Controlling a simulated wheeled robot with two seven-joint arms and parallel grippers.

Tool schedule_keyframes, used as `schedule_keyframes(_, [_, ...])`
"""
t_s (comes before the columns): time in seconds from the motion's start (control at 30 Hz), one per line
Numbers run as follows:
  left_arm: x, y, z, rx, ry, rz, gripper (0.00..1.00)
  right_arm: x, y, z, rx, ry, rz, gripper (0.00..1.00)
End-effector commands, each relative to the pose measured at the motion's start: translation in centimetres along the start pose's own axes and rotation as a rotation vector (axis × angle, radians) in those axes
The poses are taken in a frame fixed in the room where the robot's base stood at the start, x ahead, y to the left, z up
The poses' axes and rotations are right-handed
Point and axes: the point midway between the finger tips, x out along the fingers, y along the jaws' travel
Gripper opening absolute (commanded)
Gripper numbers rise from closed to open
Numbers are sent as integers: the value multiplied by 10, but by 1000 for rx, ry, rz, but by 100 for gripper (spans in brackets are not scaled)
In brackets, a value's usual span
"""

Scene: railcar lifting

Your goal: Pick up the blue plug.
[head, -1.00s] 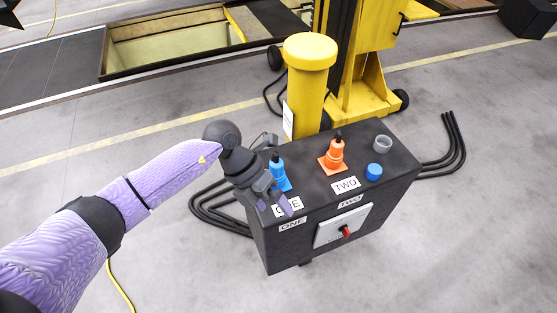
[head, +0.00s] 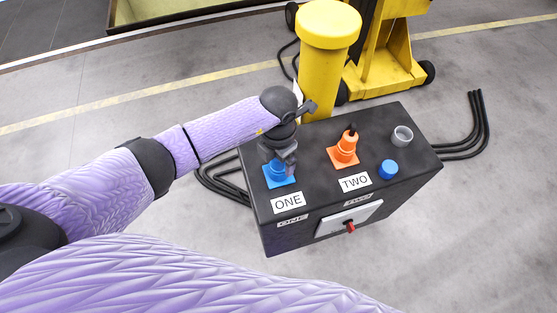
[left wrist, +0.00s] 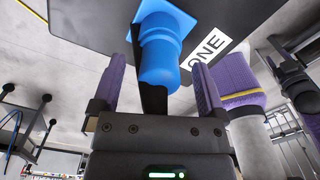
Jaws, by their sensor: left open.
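The blue plug (head: 277,173) stands on its blue square base on top of the dark box, behind the ONE label (head: 288,203). My left gripper (head: 279,160) is over it and hides its upper part in the head view. In the left wrist view the blue plug (left wrist: 160,50) shows between the two spread purple fingers (left wrist: 157,65), with a gap on each side. The fingers are open and I see no contact with the plug. My right gripper does not show clearly in either view.
The dark box (head: 330,205) also carries an orange plug (head: 346,147) by the TWO label, a blue cap (head: 389,169) and a grey socket (head: 402,135). A red switch (head: 350,226) is on its front. A yellow post (head: 328,60) stands behind.

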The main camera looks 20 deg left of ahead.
Motion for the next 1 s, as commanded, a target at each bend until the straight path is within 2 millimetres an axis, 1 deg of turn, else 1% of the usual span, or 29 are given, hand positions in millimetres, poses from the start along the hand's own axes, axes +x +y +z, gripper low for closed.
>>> schedule_keyframes(0.13, [0,0,0,0,-1,0,93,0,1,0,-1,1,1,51])
schedule_keyframes(0.17, [0,0,0,0,-1,0,91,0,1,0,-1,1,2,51])
schedule_keyframes(0.2, [-1,0,0,0,-1,0,83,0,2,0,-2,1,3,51])
schedule_keyframes(0.37, [-1,0,0,0,-1,0,49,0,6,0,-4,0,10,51])
schedule_keyframes(0.4, [-1,0,0,0,-1,0,40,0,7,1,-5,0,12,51])
schedule_keyframes(0.47, [-1,0,0,0,-1,0,28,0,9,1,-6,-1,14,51])
schedule_keyframes(0.5, [-1,0,0,0,-1,0,19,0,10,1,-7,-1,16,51])
schedule_keyframes(0.6, [-1,0,0,0,-1,0,0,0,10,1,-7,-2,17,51])
schedule_keyframes(0.87, [-2,0,0,0,-1,0,0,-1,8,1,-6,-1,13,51])
schedule_keyframes(0.93, [-11,0,1,1,-3,1,0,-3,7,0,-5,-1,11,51])
schedule_keyframes(0.97, [-17,1,1,2,-4,2,0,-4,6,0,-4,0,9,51])
schedule_keyframes(1.0, [-28,1,1,1,-4,3,0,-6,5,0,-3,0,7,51])
